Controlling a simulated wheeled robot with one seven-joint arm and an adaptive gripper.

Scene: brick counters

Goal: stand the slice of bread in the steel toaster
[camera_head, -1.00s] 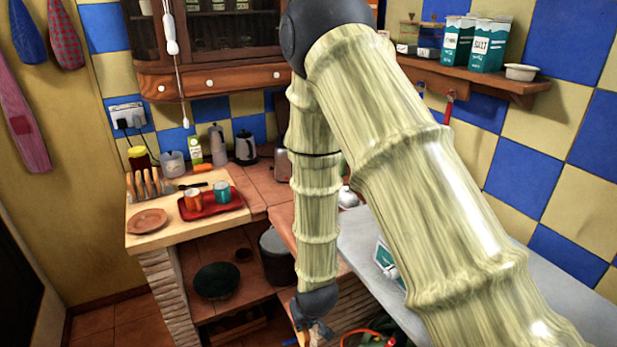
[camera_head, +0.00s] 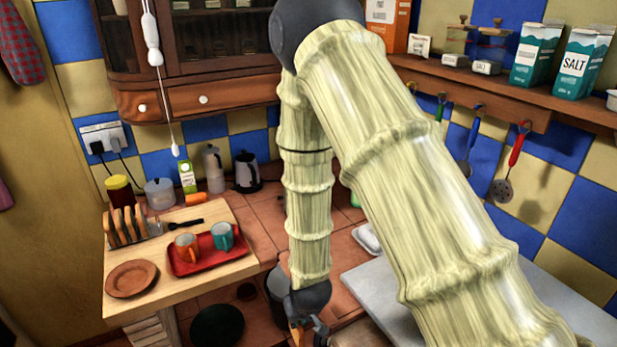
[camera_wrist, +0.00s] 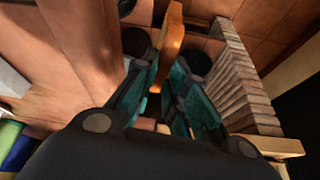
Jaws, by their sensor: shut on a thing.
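My gripper (camera_head: 308,330) is at the bottom of the head view, below the counter top. In the wrist view my gripper (camera_wrist: 165,95) is shut on the slice of bread (camera_wrist: 170,45), an orange-brown slab seen nearly edge-on between the fingers and sticking out beyond them. Only a small brown bit of the slice (camera_head: 296,332) shows in the head view. I cannot make out the steel toaster now; my arm covers the counter stretch where it showed earlier.
A wooden board holds a toast rack (camera_head: 125,228) with slices, a plate (camera_head: 131,279) and a red tray (camera_head: 190,264) with two mugs. A kettle (camera_head: 247,172) and moka pot (camera_head: 214,168) stand at the wall.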

